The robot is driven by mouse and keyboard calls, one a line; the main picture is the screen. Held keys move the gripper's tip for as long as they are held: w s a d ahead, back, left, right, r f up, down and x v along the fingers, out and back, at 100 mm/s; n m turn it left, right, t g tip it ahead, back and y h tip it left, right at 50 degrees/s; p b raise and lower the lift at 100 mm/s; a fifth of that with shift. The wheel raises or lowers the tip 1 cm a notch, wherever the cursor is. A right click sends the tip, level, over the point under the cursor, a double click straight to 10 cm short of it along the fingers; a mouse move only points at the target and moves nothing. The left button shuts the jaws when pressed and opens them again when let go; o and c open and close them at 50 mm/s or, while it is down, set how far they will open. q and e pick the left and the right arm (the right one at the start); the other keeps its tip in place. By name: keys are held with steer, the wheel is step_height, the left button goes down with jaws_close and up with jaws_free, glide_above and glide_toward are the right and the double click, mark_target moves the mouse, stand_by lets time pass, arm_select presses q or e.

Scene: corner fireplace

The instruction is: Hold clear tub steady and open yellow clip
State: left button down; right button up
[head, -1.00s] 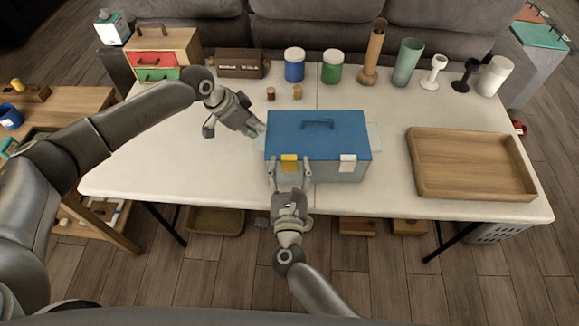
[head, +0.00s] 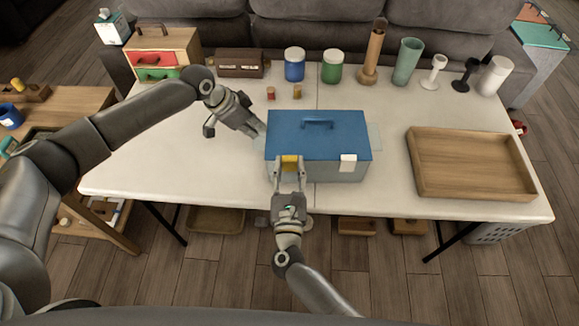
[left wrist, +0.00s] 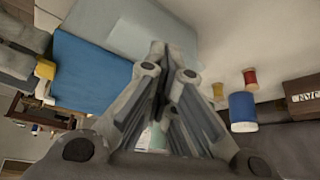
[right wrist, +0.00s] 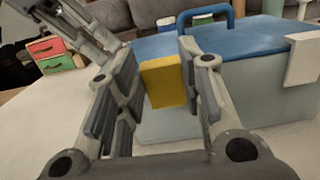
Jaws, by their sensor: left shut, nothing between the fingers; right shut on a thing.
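The clear tub (head: 325,174) stands on the white table with its blue lid (head: 340,133) on. Its yellow clip (head: 290,161) is at the front left and lies against the front wall; it also shows in the right wrist view (right wrist: 163,82). My right gripper (head: 290,168) is in front of the tub, shut on the yellow clip from both sides. My left gripper (head: 262,131) is at the tub's left side, its fingers together and empty. In the left wrist view its tips (left wrist: 158,48) overlap a pale side ledge (left wrist: 135,30); I cannot tell whether they touch it.
A white clip (head: 348,164) is at the tub's front right. A wooden tray (head: 470,190) lies to the right. Two small spools (head: 297,91), a blue jar (head: 294,66) and a green jar (head: 332,67) stand behind. The table's front left is clear.

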steer(key=shift+s+d+f+t, duration=0.1)
steer(key=shift+s+f+t, duration=0.2)
steer(key=shift+t, duration=0.65)
steer(key=shift+s+d+f+t, duration=0.1)
steer(key=shift+s+f+t, duration=0.2)
steer(key=shift+t, duration=0.65)
steer(key=shift+a, duration=0.1)
steer(key=o, duration=1)
steer(key=shift+y, duration=0.3)
steer(key=shift+o, duration=0.2)
steer(key=v, duration=1.2)
steer(key=shift+s, duration=0.2)
steer(key=shift+a+r, duration=0.1)
